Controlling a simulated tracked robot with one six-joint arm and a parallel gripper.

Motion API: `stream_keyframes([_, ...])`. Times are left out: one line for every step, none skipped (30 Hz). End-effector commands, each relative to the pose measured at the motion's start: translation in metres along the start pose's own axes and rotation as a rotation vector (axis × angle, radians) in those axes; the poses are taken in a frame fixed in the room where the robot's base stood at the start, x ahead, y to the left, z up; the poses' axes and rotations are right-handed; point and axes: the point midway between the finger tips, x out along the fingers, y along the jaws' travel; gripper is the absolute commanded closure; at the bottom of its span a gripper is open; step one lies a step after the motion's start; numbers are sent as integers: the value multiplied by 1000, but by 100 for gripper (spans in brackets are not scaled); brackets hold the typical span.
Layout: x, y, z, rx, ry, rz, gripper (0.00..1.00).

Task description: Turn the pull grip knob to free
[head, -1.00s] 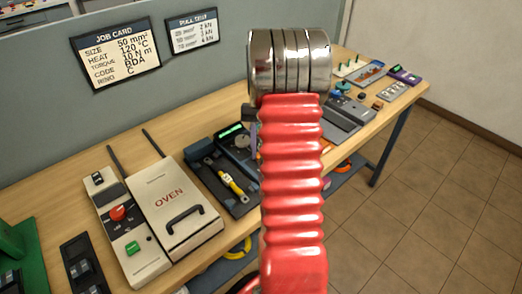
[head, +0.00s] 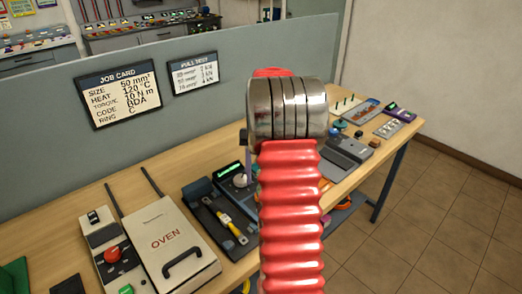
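A dark device with a small lit green display (head: 229,170) stands on the bench just left of my arm. A round grey knob (head: 240,181) sits on it, partly hidden by my arm; its marking is too small to read, so I cannot tell its setting or whether it is the pull grip knob. My red ribbed arm with its metal rings fills the middle of the view. My gripper is mostly hidden behind it. Only a dark block and a thin grey piece (head: 247,158) show at the arm's left side, seemingly in front of the device.
A tray with a yellow-handled tool (head: 222,218) lies beside the device. More equipment fills the bench's far right. A grey partition with a job card (head: 121,92) runs behind. Floor is clear at right.

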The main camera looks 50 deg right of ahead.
Motion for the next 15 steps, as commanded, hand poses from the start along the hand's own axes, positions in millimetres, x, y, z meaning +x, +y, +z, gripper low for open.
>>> stream_keyframes([-10, 0, -1, 0, 3, 0, 53])
stream_keyframes([-14, 0, -1, 0, 2, 0, 53])
stream_keyframes([-21, 0, -1, 0, 3, 0, 53])
stream_keyframes([-26, 0, -1, 0, 3, 0, 53])
stream_keyframes([-30, 0, -1, 0, 2, 0, 53])
stream_keyframes([-37, 0, -1, 0, 3, 0, 53])
stream_keyframes([-41, 0, -1, 0, 2, 0, 53])
stream_keyframes([-45, 0, -1, 0, 2, 0, 53])
stream_keyframes([-51, 0, -1, 0, 2, 0, 53])
stream_keyframes([-56, 0, -1, 0, 2, 0, 53])
stream_keyframes([-60, 0, -1, 0, 3, 0, 53])
stream_keyframes([-66, 0, -1, 0, 2, 0, 53])
stream_keyframes([-69, 0, -1, 0, 2, 0, 53])
stream_keyframes([-73, 0, -1, 0, 3, 0, 53])
stream_keyframes([-77, 0, -1, 0, 2, 0, 53])
